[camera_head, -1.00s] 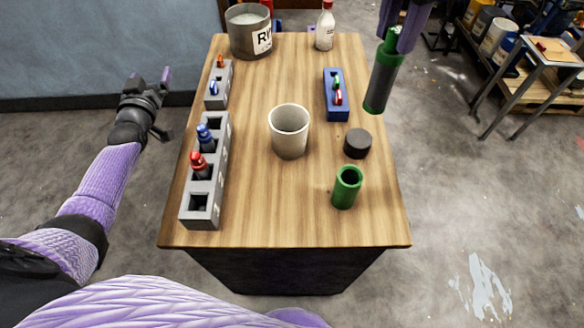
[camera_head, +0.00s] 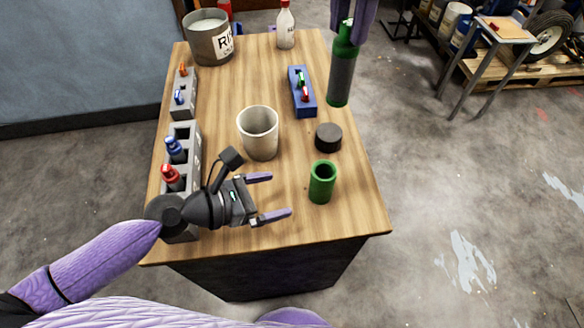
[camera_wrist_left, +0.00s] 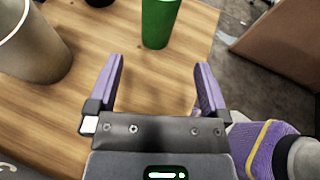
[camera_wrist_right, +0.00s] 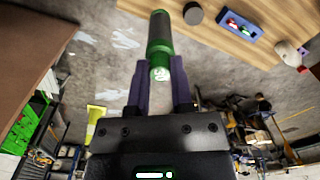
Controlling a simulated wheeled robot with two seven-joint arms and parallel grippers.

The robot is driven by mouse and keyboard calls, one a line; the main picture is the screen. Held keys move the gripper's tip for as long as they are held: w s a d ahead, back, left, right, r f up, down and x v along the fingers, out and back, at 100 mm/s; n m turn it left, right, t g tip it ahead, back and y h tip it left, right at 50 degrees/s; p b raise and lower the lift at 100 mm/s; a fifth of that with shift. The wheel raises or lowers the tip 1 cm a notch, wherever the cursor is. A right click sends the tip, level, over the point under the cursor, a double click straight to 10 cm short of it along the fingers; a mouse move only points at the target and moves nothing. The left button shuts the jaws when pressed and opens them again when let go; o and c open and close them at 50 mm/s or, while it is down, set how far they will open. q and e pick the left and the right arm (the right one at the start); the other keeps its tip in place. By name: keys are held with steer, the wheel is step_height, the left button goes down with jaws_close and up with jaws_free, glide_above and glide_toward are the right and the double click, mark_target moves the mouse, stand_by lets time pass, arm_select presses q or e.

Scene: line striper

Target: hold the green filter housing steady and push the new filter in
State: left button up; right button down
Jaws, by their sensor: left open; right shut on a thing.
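The green filter housing (camera_head: 322,182) is an open-topped cylinder standing upright near the table's front right. It also shows at the top of the left wrist view (camera_wrist_left: 160,20). My left gripper (camera_head: 283,196) is open and empty, its fingers pointing at the housing from the left, with a gap between. The new filter (camera_head: 342,75), a dark cylinder with green ends, is held by my right gripper (camera_head: 356,15) above the table's right edge. In the right wrist view the filter (camera_wrist_right: 160,38) sits between the shut fingers (camera_wrist_right: 160,78).
A beige cup (camera_head: 258,135) stands mid-table, and a dark round cap (camera_head: 328,138) lies behind the housing. Grey holders (camera_head: 182,100) with small coloured parts line the left edge. A blue block (camera_head: 302,105), a can (camera_head: 208,45) and a bottle (camera_head: 285,25) stand further back.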

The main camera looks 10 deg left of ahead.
mark_target(311, 185)
arm_select(q)
steer(key=x, duration=1.2)
steer(key=shift+w+r, duration=0.1)
steer(key=shift+r, duration=0.05)
steer(key=shift+c, duration=0.3)
jaws_close()
arm_select(e)
step_height(311, 185, down, 16)
steer(key=shift+r, duration=0.25)
